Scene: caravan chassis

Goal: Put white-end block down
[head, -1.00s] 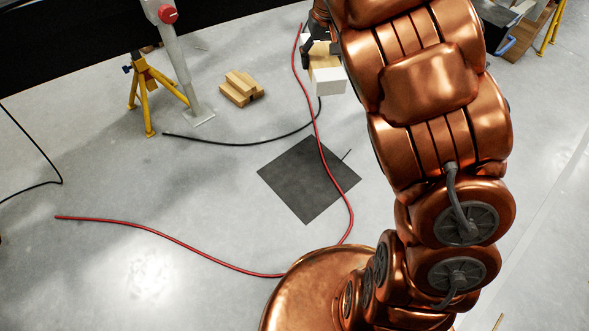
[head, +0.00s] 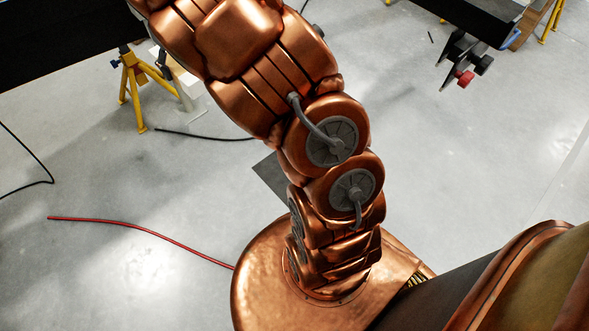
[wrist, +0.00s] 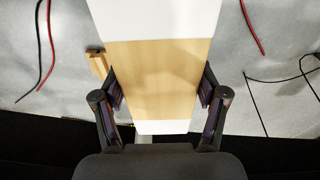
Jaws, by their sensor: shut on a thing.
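In the wrist view, my gripper (wrist: 160,90) is shut on the white-end block (wrist: 158,65), a pale wooden block with white ends. One finger lies along each side of its wooden middle. The larger white end points to the top of the picture, and a smaller white part shows near the palm. The block is held above the grey floor. In the head view my arm hides the gripper. A pale patch beside the yellow stand may be part of the block, but I cannot tell.
A yellow stand (head: 133,88) is at upper left, near the black chassis (head: 62,40). A red cable (head: 140,228) and a black cable (head: 205,136) lie on the floor. A dark mat (head: 270,177) is partly hidden. Another wooden piece (wrist: 97,63) lies beneath.

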